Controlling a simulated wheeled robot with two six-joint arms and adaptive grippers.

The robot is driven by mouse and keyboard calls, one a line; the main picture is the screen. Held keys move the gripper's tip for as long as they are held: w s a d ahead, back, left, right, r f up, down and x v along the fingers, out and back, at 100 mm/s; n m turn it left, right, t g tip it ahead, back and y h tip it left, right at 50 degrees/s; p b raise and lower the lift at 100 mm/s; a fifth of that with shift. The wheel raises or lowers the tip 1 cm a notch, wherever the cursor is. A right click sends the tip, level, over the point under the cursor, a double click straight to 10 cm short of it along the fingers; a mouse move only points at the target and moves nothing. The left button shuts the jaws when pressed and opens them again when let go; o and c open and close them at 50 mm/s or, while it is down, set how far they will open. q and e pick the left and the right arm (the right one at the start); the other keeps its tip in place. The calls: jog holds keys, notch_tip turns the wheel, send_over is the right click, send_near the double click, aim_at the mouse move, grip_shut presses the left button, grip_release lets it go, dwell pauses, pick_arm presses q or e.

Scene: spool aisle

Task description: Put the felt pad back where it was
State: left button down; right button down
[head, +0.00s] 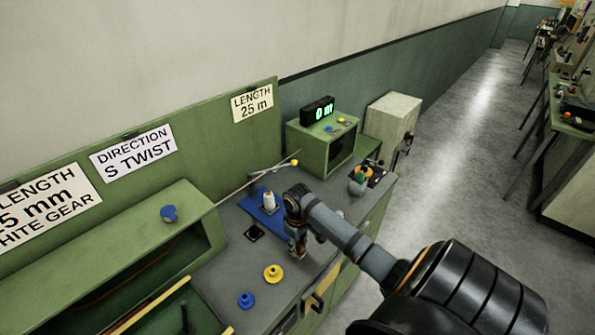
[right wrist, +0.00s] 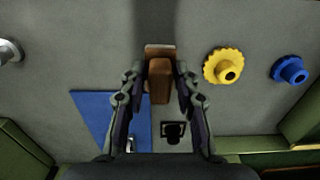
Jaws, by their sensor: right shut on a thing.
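My right gripper (right wrist: 160,75) is shut on a brown block with a flatter, lighter brown part at its far end, which looks like the felt pad (right wrist: 160,82). In the head view my right gripper (head: 297,250) is low over the grey bench top, to the right of the blue mat (head: 262,212); the pad is hard to make out there. I cannot tell whether the pad touches the bench. The blue mat also shows in the right wrist view (right wrist: 90,108). My left gripper is not in view.
A black square piece (head: 254,232) lies by the mat. A white spool (head: 268,201) stands on the mat. A yellow gear (head: 273,273) and a blue piece (head: 246,299) sit near the front. A green shelf (head: 150,235) borders the bench at left; a display (head: 318,111) is at the back.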

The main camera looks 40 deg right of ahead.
aim_at(298, 251)
jog(key=shift+w+f, duration=0.1)
jog(key=shift+f, duration=0.05)
notch_tip(298, 251, down, 2)
jog(key=shift+f+p, duration=0.2)
jog(key=shift+p, duration=0.45)
jog(key=shift+f, duration=0.4)
jog(key=shift+f, duration=0.15)
jog(key=c, duration=1)
grip_release()
notch_tip(298, 251, up, 12)
jog(key=shift+r+b, duration=0.2)
jog(key=shift+b, duration=0.9)
jog(key=shift+f, duration=0.1)
